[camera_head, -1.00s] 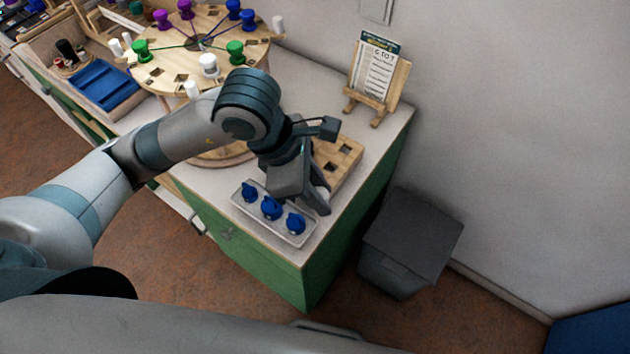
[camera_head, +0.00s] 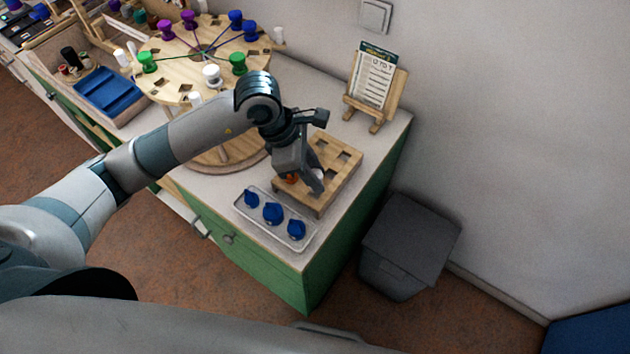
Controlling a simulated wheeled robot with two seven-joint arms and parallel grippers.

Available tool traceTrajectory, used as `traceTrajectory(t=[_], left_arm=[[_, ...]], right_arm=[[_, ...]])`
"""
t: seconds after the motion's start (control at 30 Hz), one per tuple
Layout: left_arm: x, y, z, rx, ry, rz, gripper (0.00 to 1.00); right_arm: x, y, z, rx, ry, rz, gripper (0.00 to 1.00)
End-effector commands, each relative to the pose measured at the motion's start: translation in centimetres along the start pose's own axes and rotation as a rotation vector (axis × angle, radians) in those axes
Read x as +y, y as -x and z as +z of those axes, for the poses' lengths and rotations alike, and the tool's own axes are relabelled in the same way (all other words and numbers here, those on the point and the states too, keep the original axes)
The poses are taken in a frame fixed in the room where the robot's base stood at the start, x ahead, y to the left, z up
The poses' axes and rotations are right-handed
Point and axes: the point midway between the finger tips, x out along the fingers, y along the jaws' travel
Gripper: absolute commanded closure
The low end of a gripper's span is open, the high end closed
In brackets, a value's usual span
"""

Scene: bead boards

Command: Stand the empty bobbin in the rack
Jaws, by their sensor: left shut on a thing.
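The rack (camera_head: 345,163) is a light wooden block with square holes on the counter. My left gripper (camera_head: 305,186) points down over the rack's near left part. It is shut on the bobbin, which is mostly hidden by the fingers; a small pale piece (camera_head: 318,175) shows beside them. A small orange piece (camera_head: 291,179) shows at the other side of the fingers, and I cannot tell what it belongs to. Whether the bobbin touches the rack is hidden. My right gripper is not in view.
A tray (camera_head: 264,237) with three blue items lies in front of the rack. A round wooden bead board (camera_head: 177,65) with coloured spools stands behind left. A card stand (camera_head: 376,100) is at the back, and a grey bin (camera_head: 410,240) stands on the floor at right.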

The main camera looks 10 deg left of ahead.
Motion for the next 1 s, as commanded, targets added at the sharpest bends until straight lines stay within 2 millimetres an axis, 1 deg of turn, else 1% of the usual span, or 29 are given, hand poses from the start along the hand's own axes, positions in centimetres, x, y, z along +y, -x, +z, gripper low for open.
traceTrajectory(t=[0.17,0.4,0.5,0.77,0.93,0.97,1.0], left_arm=[[-0.1,-0.3,-0.1,0.001,0.001,-0.003,0.97],[-0.1,-2.8,-1.2,0.001,0.003,-0.004,0.97],[-0.1,-3.5,-1.4,-0.001,0.001,-0.001,0.97],[0.0,-3.7,-1.5,-0.001,0.0,0.0,0.97],[0.0,-4.0,-1.6,0.0,0.0,0.0,0.97],[0.0,-4.0,-1.6,0.0,0.0,0.0,0.7],[0.0,-3.9,-1.6,0.0,0.0,0.0,0.6]], right_arm=[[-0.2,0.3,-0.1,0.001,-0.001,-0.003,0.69],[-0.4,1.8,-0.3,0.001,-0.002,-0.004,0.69],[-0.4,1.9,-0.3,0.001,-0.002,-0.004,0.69],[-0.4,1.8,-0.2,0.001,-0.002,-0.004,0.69],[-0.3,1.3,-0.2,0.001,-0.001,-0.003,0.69],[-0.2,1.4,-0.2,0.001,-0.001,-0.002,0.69],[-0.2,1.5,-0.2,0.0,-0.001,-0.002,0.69]])
